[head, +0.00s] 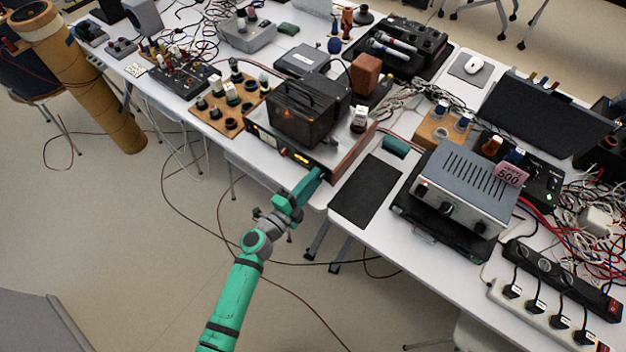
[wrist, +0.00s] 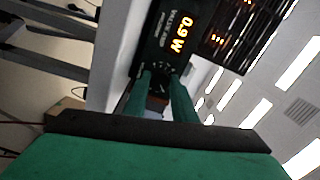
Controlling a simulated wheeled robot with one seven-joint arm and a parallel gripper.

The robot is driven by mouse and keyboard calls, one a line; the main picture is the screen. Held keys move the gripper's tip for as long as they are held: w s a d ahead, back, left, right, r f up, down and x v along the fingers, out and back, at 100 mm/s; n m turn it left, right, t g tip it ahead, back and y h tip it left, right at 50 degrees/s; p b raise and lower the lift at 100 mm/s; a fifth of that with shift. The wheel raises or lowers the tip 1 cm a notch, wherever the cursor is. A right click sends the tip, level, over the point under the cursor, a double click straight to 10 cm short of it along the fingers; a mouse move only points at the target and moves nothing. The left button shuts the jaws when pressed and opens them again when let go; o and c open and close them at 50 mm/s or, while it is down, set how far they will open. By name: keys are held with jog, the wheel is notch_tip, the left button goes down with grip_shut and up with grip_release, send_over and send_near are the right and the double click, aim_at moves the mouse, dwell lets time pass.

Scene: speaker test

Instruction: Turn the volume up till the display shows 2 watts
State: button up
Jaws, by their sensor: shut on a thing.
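The amplifier has a dark front panel (head: 268,140) at the table's front edge in the head view. Its orange display (wrist: 180,34) reads 0.9 W in the wrist view, turned sideways. Below the display is a black round volume knob (wrist: 158,88) with pale scale marks around it. My green gripper (head: 318,176) reaches the right part of the panel. In the wrist view its two fingers (wrist: 161,92) are on either side of the knob, shut on it. The fingers hide the knob's sides, and its pointer is not clear.
A dark slotted box (head: 301,112) with orange glows stands on the amplifier. A wooden board with several tubes (head: 227,98) is to the left. A black mat (head: 366,190) and a grey metal unit (head: 468,187) are to the right. Cables hang below the table edge.

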jog(key=shift+m, duration=1.3)
jog(key=shift+d, duration=0.1)
jog(key=o, duration=1)
jog(key=shift+o, duration=0.2)
jog(key=shift+s+a, duration=0.4)
jog(key=shift+a, duration=0.05)
jog(key=v, duration=0.9)
jog(key=shift+s+a, duration=0.15)
jog(key=shift+s, duration=0.2)
